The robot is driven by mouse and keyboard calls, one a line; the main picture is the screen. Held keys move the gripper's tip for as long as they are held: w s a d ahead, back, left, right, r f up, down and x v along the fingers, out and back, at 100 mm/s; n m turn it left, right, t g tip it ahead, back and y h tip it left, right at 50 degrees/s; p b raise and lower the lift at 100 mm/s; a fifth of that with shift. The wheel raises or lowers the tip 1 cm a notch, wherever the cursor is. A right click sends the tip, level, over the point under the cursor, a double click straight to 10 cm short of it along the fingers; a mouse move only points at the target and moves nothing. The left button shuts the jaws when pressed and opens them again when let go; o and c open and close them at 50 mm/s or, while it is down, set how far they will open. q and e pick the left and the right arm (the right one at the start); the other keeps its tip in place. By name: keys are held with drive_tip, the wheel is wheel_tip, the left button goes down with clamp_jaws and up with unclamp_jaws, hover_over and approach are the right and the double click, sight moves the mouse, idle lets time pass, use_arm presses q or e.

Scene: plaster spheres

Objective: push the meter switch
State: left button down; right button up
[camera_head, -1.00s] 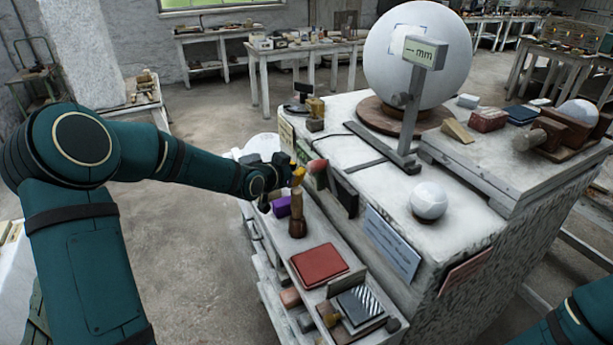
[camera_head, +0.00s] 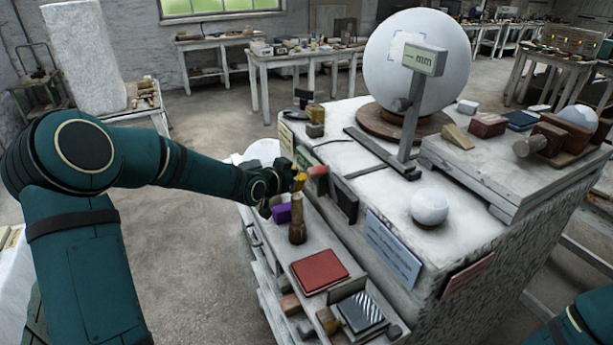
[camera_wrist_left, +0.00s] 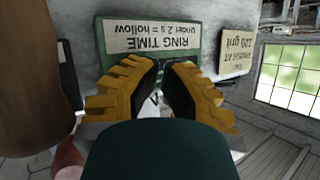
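The meter (camera_head: 424,59) is a pale box on a grey post beside the large white sphere; its screen reads "— mm". I cannot tell which part is its switch. My left gripper (camera_head: 299,180) is over the near left edge of the plaster block, close above a wooden handle (camera_head: 297,215) and left of a small red-topped piece (camera_head: 318,172). My right gripper is out of view.
The lower shelf holds a purple block (camera_head: 281,213), a red pad (camera_head: 319,271) and a striped block (camera_head: 361,311). A small white ball (camera_head: 429,203) sits on the block top. A dark box (camera_head: 344,200) is at its side. A "FINISH AT 120 grit" sign (camera_wrist_left: 236,55) is right of the fingers.

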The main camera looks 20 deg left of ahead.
use_arm(q)
drive_tip(key=shift+d, duration=0.1)
idle(0.5)
drive_tip(key=shift+w+d+b, duration=0.2)
drive_tip(key=shift+w+b, duration=0.05)
drive_tip(key=shift+b, duration=0.2)
drive_tip(key=shift+s+a, duration=0.15)
drive_tip(key=shift+s, duration=0.05)
idle(0.4)
drive_tip(key=s+a+p, duration=0.3)
drive_tip(key=s+a, duration=0.1)
drive_tip(key=shift+s+p, duration=0.25)
drive_tip(key=shift+p, duration=0.15)
idle(0.4)
